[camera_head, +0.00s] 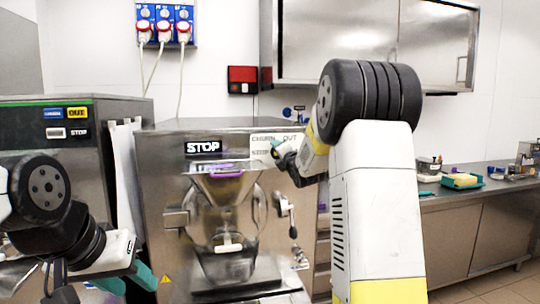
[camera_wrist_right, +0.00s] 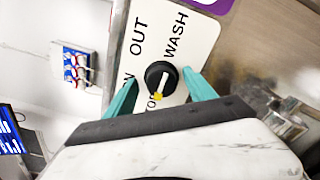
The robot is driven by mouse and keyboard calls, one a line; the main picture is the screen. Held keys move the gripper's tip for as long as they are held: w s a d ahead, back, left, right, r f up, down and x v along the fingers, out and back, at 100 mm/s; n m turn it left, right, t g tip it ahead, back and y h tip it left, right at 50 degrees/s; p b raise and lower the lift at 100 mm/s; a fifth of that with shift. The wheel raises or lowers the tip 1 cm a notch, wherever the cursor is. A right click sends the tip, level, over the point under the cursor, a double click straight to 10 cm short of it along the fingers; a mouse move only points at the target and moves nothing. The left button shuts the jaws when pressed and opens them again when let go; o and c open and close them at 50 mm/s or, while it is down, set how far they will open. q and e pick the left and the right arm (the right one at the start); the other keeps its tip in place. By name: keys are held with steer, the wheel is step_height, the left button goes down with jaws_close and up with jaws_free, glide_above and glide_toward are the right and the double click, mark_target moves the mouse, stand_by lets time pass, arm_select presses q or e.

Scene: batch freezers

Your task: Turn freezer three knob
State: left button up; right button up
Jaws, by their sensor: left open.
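The knob (camera_wrist_right: 160,78) is round and black with a pale bar across it. It sits on a white label plate (camera_wrist_right: 176,42) reading OUT, WASH and a partly hidden STOP. The bar's yellow end points toward the STOP lettering. In the right wrist view my right gripper (camera_wrist_right: 160,76) is open, its teal fingers on either side of the knob with small gaps showing. In the head view the right gripper (camera_head: 276,149) is at the label plate (camera_head: 262,142) and hides the knob. My left gripper (camera_head: 130,281) is open and empty at the lower left.
The middle freezer (camera_head: 160,165) has a hopper and clear outlet. Another freezer (camera_head: 50,112) stands at left, behind my left arm. A steel cabinet (camera_head: 340,40) hangs above. A counter (camera_head: 450,215) with trays runs along the right. Plugs (camera_head: 164,28) hang on the back wall.

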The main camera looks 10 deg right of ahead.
steer(key=shift+s+f, duration=0.1)
steer(key=s, duration=0.7)
steer(key=shift+s+d, duration=0.15)
steer(key=shift+s, duration=0.2)
steer(key=s+a+f+m+g, duration=0.2)
steer(key=s+f+m+g, duration=0.2)
steer(key=s+m, duration=0.4)
steer(key=s+a+f+m+g+y, duration=0.1)
steer(key=s+a+f+m+g, duration=0.2)
steer(key=s+m, duration=0.5)
steer(key=s+a+f+m+g, duration=0.3)
steer(key=s+m, duration=0.5)
steer(key=s, duration=1.2)
steer(key=shift+s+a+f+g+y, duration=0.2)
steer(key=shift+s+f+g+y, duration=0.15)
steer(key=shift+f+g, duration=0.55)
steer(key=shift+w+a, duration=0.1)
